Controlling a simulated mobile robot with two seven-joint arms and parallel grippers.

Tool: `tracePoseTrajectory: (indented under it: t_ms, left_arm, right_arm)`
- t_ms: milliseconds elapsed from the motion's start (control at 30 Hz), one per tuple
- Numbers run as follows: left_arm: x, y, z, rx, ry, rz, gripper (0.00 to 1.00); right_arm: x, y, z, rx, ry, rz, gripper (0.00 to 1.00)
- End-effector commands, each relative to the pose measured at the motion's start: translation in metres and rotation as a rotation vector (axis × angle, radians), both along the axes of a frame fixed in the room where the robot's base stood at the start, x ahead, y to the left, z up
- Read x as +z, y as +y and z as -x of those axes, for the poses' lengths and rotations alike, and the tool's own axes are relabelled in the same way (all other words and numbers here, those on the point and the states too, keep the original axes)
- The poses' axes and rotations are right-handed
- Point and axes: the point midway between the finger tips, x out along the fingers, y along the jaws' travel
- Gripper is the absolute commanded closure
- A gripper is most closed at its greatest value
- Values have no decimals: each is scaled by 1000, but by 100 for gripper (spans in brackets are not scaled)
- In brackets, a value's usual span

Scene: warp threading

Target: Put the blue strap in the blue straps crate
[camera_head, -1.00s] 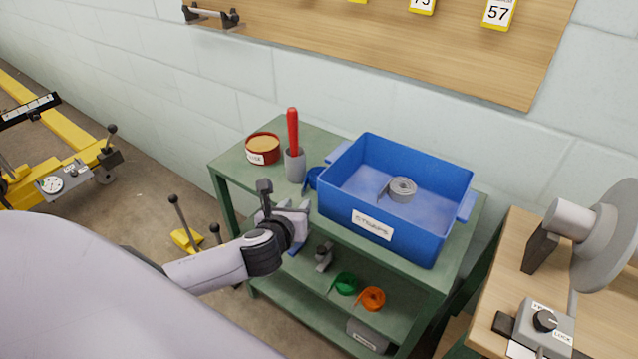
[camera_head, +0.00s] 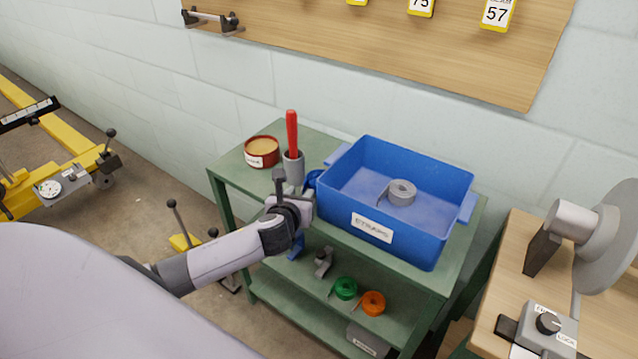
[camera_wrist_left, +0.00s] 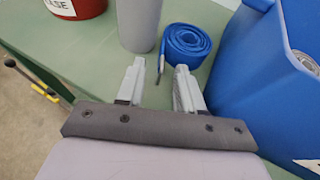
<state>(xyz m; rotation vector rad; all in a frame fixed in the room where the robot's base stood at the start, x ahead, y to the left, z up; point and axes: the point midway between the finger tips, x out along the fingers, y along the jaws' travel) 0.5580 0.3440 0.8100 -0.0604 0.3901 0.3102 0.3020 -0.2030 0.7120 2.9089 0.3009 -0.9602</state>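The blue strap (camera_wrist_left: 187,45) is a rolled coil on the green cart top, between the grey cup and the blue crate. In the head view the strap (camera_head: 313,180) is partly hidden. The blue straps crate (camera_head: 372,228) stands just right of it, with a grey strap roll (camera_head: 401,192) inside. My left gripper (camera_wrist_left: 158,82) is open and empty, its two fingers apart and pointing at the strap from the near side. In the head view the left gripper (camera_head: 293,190) is at the cart's front edge. My right gripper is not in view.
A grey cup (camera_head: 294,168) with a red-handled tool and a red tin (camera_head: 262,152) stand left of the strap. Green (camera_head: 344,288) and orange (camera_head: 373,303) strap rolls lie on the shelf below. A wooden bench (camera_head: 490,330) is at the right.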

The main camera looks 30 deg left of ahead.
Motion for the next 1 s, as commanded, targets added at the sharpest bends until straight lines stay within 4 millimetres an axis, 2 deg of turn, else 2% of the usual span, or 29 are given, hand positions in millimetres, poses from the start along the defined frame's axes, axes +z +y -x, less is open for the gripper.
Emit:
tracePoseTrajectory:
  t_ms: [267, 367, 400, 767, 1000]
  left_arm:
    - [-1, 0, -2, -1, 0, 1, 64]
    - [-1, 0, -2, -1, 0, 1, 93]
    - [-1, 0, -2, -1, 0, 1, 100]
    - [1, 1, -2, -1, -1, 1, 100]
    - [20, 1, -2, -1, -5, 0, 100]
  right_arm:
    - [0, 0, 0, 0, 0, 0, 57]
    - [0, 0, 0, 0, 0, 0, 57]
    - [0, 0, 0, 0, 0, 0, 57]
    - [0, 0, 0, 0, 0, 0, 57]
    - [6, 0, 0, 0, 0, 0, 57]
